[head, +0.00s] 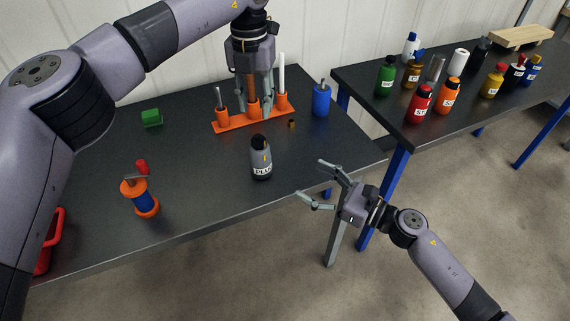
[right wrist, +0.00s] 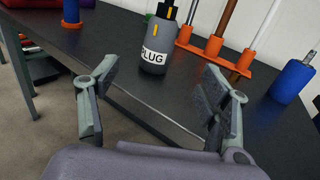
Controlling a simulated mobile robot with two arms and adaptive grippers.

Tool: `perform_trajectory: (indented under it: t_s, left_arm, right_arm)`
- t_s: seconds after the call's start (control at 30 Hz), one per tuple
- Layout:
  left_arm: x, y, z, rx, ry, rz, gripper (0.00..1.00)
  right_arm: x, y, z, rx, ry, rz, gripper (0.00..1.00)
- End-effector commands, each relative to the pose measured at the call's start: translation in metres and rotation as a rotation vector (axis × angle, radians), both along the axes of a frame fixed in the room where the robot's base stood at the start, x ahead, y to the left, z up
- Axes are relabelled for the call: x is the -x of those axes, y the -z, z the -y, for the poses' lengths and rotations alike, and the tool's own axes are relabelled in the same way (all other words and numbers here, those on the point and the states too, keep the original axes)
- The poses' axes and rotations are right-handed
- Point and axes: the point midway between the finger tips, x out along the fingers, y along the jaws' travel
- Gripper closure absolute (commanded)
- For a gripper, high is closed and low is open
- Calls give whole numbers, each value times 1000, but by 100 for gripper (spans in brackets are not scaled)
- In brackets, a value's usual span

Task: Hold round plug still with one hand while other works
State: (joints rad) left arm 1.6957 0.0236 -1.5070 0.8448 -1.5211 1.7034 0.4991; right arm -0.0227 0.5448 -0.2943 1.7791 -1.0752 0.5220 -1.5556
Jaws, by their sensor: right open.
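A grey round bottle with a black cap, a yellow mark and a white label reading PLUG (head: 261,160) stands upright near the front edge of the dark table. It also stands ahead of the fingers in the right wrist view (right wrist: 154,42). My right gripper (head: 311,179) is open and empty, to the right of the bottle and apart from it, beyond the table's front edge. My left gripper (head: 256,100) points down at the orange rack (head: 282,109), its fingers around a brown upright rod (head: 251,86). I cannot tell whether they grip it.
A blue container (head: 321,100) stands right of the rack. A green block (head: 151,117), an orange-and-blue item with a red handle (head: 142,197) and a red bin (head: 50,245) are to the left. A second table (head: 395,125) at right holds several bottles.

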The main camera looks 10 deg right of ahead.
Motion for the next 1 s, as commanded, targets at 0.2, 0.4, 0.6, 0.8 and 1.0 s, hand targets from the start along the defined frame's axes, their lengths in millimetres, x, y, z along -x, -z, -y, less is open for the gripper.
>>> perform_trajectory:
  t_s: [0.2,0.4,0.6,0.8,1.0]
  left_arm:
    - [0,0,0,0,0,0,67]
    - [0,0,0,0,0,0,67]
    - [0,0,0,0,0,0,67]
    - [0,0,0,0,0,0,67]
    - [0,0,0,0,0,0,67]
  right_arm:
    - [-28,-2,-32,-2,0,3,29]
    - [-54,-2,-63,-4,2,0,29]
    - [-78,-1,-92,-4,2,0,29]
    - [-96,-1,-113,-4,3,-2,29]
    - [-102,-1,-121,-2,3,-1,29]
